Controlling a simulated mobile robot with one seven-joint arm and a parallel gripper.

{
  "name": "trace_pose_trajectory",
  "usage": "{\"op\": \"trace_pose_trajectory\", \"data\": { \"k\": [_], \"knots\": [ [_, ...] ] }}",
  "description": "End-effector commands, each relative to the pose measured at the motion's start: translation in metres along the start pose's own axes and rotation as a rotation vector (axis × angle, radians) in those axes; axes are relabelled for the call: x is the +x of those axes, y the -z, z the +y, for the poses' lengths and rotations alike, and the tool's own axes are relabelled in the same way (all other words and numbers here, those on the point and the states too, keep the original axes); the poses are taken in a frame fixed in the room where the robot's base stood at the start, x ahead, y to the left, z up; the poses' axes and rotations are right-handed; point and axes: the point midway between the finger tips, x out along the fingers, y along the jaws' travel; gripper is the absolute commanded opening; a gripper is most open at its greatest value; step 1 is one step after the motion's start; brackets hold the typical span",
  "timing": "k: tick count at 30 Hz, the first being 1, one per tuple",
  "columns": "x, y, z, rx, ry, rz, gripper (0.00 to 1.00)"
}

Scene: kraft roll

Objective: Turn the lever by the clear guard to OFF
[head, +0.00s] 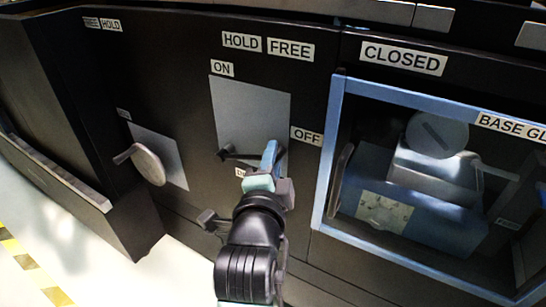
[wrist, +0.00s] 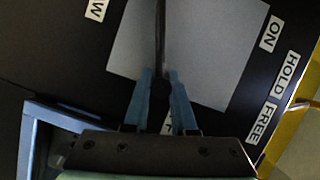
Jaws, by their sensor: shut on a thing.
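The dark lever (head: 235,154) lies roughly level across the lower part of a grey plate (head: 250,105), left of the clear guard (head: 335,130) with its blue frame. The ON label (head: 222,68) is above the plate and the OFF label (head: 306,136) is to its right. My gripper (head: 270,156) is shut on the lever near its right part and hides some of it. In the wrist view the lever (wrist: 160,35) runs up from between the blue fingers of my gripper (wrist: 160,82). A label behind the fingers is mostly hidden.
A second lever with a pale round handle (head: 149,165) stands on a plate at the left. HOLD and FREE labels (head: 267,46) are above. The blue frame's left edge is close to the right of my gripper. Open floor shows at lower left.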

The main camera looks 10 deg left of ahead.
Motion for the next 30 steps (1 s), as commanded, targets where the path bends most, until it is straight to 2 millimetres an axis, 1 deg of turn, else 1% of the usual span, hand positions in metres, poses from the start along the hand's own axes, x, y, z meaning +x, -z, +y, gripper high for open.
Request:
{"op": "trace_pose_trajectory", "data": {
  "k": [1, 4, 5, 9, 10, 17, 21, 23, 26, 30],
  "knots": [
    [0.000, -0.001, 0.004, -0.004, -0.010, -0.001, 0.00],
    [0.000, -0.001, 0.005, -0.005, -0.011, -0.001, 0.00],
    [0.000, -0.001, 0.005, -0.005, -0.011, -0.001, 0.28],
    [0.000, 0.000, 0.004, -0.004, -0.009, 0.000, 0.53],
    [0.000, 0.000, 0.004, -0.004, -0.009, 0.000, 0.55],
    [0.000, 0.000, 0.003, -0.003, -0.006, 0.000, 0.55],
    [-0.005, 0.000, 0.002, -0.003, -0.006, 0.000, 0.55],
    [-0.010, 0.000, 0.002, -0.004, -0.006, 0.000, 0.55],
    [-0.024, 0.001, 0.001, -0.005, -0.006, 0.000, 0.55],
    [-0.051, 0.000, 0.001, -0.007, -0.007, -0.001, 0.55]
  ]
}}
